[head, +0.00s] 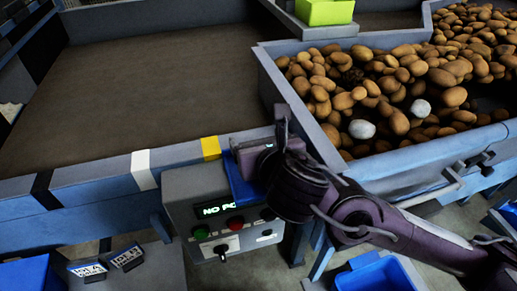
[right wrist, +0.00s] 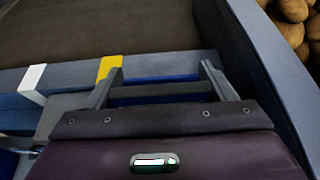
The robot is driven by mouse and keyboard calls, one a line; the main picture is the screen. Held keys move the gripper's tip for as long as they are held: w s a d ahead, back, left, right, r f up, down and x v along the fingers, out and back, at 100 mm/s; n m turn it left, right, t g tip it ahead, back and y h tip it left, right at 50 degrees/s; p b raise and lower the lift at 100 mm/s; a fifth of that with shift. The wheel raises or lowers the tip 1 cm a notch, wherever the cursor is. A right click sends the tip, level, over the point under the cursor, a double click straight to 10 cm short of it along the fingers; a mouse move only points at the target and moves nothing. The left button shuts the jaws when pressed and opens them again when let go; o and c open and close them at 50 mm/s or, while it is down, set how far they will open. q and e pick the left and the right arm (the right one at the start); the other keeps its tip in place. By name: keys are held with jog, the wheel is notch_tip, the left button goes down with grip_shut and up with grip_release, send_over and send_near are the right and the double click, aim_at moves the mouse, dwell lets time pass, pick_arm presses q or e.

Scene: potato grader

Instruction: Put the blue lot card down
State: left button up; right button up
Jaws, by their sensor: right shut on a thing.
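The blue lot card (head: 239,182) is in my right gripper (head: 262,150), in front of the table's front rail, close to the yellow mark and just above the control box. In the right wrist view, a blue strip of the card (right wrist: 165,101) shows between the two spread fingers (right wrist: 158,84). The gripper's body and fingers hide much of the card. I cannot tell from these views whether the card touches the rail or the box. My left gripper is in neither view.
The rail (head: 100,176) carries black, white and yellow marks, with a wide brown surface (head: 150,80) behind it. The control box (head: 190,190) has a lit display and buttons. A potato bin (head: 290,105) stands right.

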jog(key=shift+f, duration=0.35)
jog(key=shift+f, duration=0.15)
jog(key=o, duration=1)
